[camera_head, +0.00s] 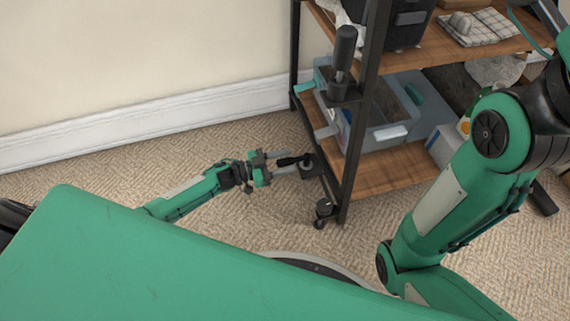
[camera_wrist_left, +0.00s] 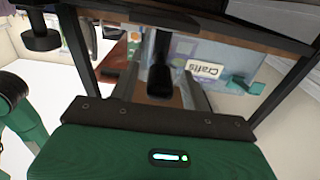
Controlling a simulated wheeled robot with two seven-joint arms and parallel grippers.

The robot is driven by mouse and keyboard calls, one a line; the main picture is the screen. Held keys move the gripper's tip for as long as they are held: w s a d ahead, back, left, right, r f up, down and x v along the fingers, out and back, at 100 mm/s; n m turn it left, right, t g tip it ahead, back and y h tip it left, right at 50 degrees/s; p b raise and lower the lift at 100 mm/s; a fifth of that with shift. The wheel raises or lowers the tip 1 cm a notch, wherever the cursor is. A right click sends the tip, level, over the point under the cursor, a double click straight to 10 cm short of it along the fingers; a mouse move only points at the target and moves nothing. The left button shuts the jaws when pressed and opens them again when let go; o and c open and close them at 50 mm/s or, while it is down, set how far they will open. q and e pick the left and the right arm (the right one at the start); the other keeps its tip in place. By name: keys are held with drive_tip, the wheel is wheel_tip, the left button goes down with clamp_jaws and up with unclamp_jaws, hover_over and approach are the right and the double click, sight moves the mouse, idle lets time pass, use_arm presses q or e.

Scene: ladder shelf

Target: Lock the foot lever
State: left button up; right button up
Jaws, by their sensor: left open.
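In the left wrist view the dark lever (camera_wrist_left: 160,78) points toward the camera between the two grey fingers (camera_wrist_left: 158,90). I cannot tell whether either finger touches it. The lever's root is partly hidden. My right arm shows at the right, but its gripper is out of view.
The shelf's black post (camera_head: 362,120) and a second caster (camera_head: 324,210) stand close to the left gripper. A black upright handle (camera_head: 344,55) is above. A grey-blue bin (camera_head: 390,135) sits on the lower wooden shelf. Carpet (camera_head: 130,165) to the left is clear.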

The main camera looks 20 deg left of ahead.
use_arm(q)
drive_tip(key=shift+w+d, duration=0.1)
drive_tip(key=shift+d, duration=0.1)
clamp_jaws()
drive_tip(key=shift+r, duration=0.1)
